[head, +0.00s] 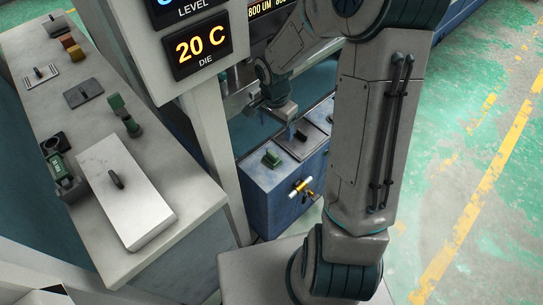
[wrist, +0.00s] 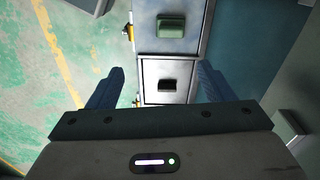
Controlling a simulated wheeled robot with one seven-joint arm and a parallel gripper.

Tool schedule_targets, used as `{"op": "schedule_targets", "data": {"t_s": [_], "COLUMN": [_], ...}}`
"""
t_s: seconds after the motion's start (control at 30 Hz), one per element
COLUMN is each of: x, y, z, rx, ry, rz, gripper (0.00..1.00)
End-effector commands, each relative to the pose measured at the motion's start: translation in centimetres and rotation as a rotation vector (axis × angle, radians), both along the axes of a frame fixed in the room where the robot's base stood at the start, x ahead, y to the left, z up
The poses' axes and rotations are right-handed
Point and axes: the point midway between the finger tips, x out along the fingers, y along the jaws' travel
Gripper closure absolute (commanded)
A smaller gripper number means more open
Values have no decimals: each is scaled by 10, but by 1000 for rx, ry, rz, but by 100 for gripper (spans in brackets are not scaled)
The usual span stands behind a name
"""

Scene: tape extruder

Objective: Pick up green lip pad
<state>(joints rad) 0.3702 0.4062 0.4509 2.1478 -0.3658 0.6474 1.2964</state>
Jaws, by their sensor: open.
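A small green block (head: 272,158), which looks like the green lip pad, sits on top of the blue cabinet (head: 258,200) in the head view. It also shows in the wrist view (wrist: 171,25), near the top, beyond my fingertips. My gripper (head: 283,127) hangs over the far part of the cabinet, partly hidden by my arm. In the wrist view my gripper (wrist: 157,80) is open, with its two blue fingers wide apart and nothing held. A grey plate with a dark handle (wrist: 168,85) shows between the fingers, below them.
The left counter (head: 190,200) holds a white block with a dark handle (head: 118,180), more green pieces (head: 125,115) and small plates. A display post (head: 210,140) stands between counter and cabinet. A brass-coloured fitting (head: 301,190) juts from the cabinet front. Floor at right is clear.

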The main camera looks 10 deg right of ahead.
Motion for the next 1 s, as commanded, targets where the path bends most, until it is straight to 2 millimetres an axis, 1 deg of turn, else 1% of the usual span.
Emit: {"op": "schedule_targets", "data": {"t_s": [0.03,0.1,0.2,0.27,0.37,0.6,0.7,0.93,1.0], "x": [4,8,12,13,13,12,13,14,15], "y": [1,3,5,5,6,6,6,6,6], "z": [-12,-20,-28,-33,-47,-93,-106,-119,-126], "rx": [16,30,43,45,46,47,45,45,45], "ry": [6,9,9,11,13,14,12,11,11], "rz": [-33,-70,-101,-108,-110,-108,-108,-109,-108], "gripper": [25,25,25,25,25,25,25,25,25]}}
